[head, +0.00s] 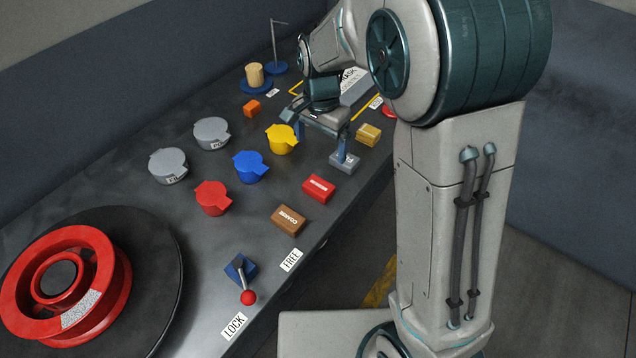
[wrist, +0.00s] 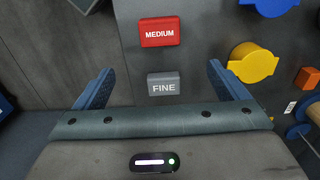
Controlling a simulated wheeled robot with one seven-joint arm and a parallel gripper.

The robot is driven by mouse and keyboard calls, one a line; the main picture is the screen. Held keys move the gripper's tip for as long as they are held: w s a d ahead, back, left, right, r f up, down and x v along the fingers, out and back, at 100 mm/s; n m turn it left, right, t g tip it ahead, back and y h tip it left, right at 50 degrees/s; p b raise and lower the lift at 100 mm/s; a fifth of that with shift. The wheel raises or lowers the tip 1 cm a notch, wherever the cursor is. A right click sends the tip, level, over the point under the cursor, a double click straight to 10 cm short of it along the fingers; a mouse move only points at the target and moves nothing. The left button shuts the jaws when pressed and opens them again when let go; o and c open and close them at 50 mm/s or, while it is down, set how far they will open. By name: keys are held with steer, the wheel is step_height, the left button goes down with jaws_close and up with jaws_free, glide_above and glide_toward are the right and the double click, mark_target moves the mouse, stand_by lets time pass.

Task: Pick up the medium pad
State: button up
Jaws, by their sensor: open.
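The medium pad is a red block (head: 319,188) with a white label, lying on the dark bench near its front edge. In the wrist view the red pad (wrist: 159,32) reads MEDIUM and lies beyond the fingertips. The grey fine pad (wrist: 164,84) lies between my open fingers in that picture. In the head view the grey pad (head: 344,162) is just below my gripper (head: 325,138). My gripper is open and above the bench, with nothing held. I cannot tell its exact height. The brown coarse pad (head: 289,219) lies on the other side of the red pad.
Yellow (head: 281,139), blue (head: 250,167) and red (head: 212,198) lidded pots stand behind the pads, with grey pots (head: 168,166) farther left. A lever with a red knob (head: 248,297) stands near the FREE and LOCK labels. A red wheel rim (head: 100,270) lies on a round turntable.

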glide_above(318, 185)
steer(key=f, duration=0.8)
steer(key=shift+w+d+f, duration=0.15)
steer(key=shift+w+f, duration=0.1)
steer(key=shift+f, duration=0.05)
steer(key=shift+s+f+p, duration=0.15)
steer(key=shift+f+p, duration=0.25)
steer(key=shift+f, duration=0.95)
steer(key=shift+s+f+p, duration=0.1)
steer(key=shift+f+p, duration=0.3)
steer(key=shift+f, duration=0.9)
steer(key=c, duration=1)
